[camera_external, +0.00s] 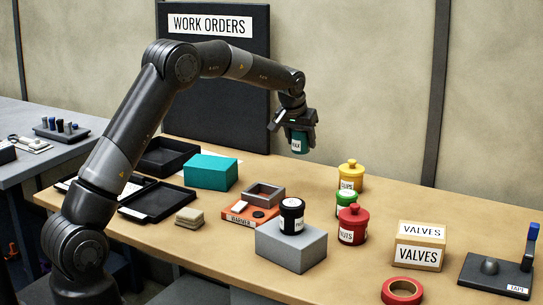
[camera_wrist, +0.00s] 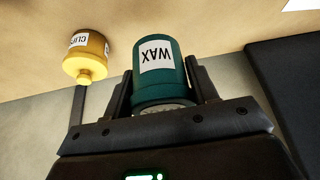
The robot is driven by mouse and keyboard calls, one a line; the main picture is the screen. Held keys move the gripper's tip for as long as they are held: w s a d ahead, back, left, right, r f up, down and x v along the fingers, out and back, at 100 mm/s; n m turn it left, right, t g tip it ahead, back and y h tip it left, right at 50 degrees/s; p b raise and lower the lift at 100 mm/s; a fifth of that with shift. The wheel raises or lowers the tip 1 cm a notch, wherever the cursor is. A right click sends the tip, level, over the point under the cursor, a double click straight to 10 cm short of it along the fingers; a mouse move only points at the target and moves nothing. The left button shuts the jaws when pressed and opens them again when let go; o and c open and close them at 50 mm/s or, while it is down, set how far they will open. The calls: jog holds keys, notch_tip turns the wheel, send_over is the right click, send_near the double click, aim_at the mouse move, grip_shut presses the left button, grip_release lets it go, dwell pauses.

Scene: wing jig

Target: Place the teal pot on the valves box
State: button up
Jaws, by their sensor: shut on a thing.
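The teal pot (camera_external: 299,142) has a white label reading WAX and hangs in the air above the middle of the table. My gripper (camera_external: 294,124) is shut on it from above. In the wrist view the teal pot (camera_wrist: 160,75) sits between the two fingers of my gripper (camera_wrist: 163,88). The valves box (camera_external: 419,246) is a cardboard box with VALVES labels on its top and front. It stands at the right of the table, below and to the right of my gripper, and its top is bare.
A yellow pot (camera_external: 350,175), a green pot (camera_external: 345,204) and a red pot (camera_external: 353,225) stand left of the valves box. A black pot (camera_external: 291,216) stands on a grey block (camera_external: 290,246). A tape roll (camera_external: 402,291) and a tape dispenser (camera_external: 497,275) flank the box in front and right.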

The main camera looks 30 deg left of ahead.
jog(key=s+d+r+m+g+h, duration=0.15)
jog(key=s+d+m, duration=0.25)
jog(key=s+d, duration=0.6)
jog(key=s+d+r+m+h, duration=0.15)
jog(key=s+d+m, duration=0.3)
jog(key=d, duration=0.85)
jog(key=s+d+r+m+g+h, duration=0.15)
jog(key=s+d+m, duration=0.25)
jog(key=s+d, duration=0.65)
jog(key=s+d+r+m+g, duration=0.1)
jog(key=s+d+r+m, duration=0.25)
jog(key=s+d, duration=0.7)
send_over(427, 243)
jog(key=a, duration=0.2)
jog(key=shift+m+h, duration=0.25)
jog(key=shift+m, duration=0.15)
jog(key=f, duration=0.7)
jog(key=shift+s+d, duration=0.1)
jog(key=shift+s, duration=0.15)
jog(key=shift+w+f, duration=0.15)
jog(key=shift+f, duration=1.9)
jog(key=shift+f, duration=0.2)
jog(key=o, duration=1)
jog(key=shift+o, duration=0.2)
